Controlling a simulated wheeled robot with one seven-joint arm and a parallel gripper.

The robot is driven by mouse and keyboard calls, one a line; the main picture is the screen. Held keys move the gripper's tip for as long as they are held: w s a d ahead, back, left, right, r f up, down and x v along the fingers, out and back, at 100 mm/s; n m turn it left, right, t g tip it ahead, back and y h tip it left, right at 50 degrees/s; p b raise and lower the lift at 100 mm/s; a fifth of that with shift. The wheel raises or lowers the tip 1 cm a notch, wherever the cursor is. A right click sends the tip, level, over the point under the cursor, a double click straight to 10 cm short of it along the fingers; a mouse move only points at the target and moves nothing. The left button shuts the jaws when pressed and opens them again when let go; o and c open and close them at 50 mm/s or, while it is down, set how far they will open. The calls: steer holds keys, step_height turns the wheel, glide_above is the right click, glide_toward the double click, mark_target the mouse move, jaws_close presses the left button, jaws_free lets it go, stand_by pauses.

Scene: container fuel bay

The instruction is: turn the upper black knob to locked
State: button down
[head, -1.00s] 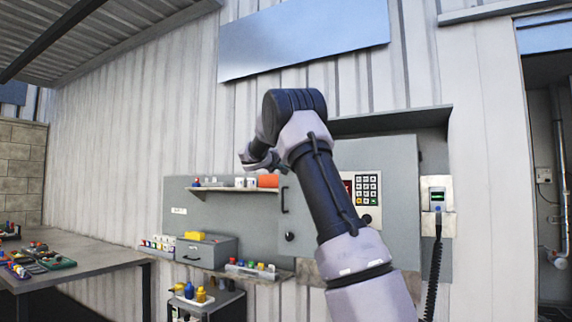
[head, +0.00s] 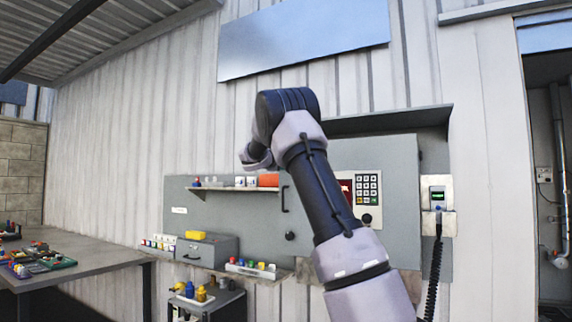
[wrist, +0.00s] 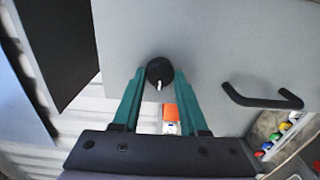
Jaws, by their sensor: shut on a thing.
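The upper black knob (wrist: 158,72) is round, with a white pointer mark that points down in the wrist view. It sits on a grey door (wrist: 215,50). My gripper (wrist: 160,80) has two teal fingers, one on each side of the knob, and is shut on it. In the head view my arm hides this knob and the fingers. A lower black knob (head: 290,236) shows on the grey front below the dark door handle (head: 285,199), which also shows to the right of the gripper in the wrist view (wrist: 262,97).
A shelf (head: 232,189) with cups and an orange box (head: 268,180) is left of the handle. A keypad panel (head: 367,190) is to the right. A grey case (head: 207,249) and small bottles stand below. A workbench (head: 85,259) is at far left.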

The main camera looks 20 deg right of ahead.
stand_by(0.4)
steer(key=shift+c, duration=2.2)
jaws_free()
steer(key=shift+a, duration=0.1)
steer(key=v, duration=1)
steer(key=shift+s+a, duration=0.25)
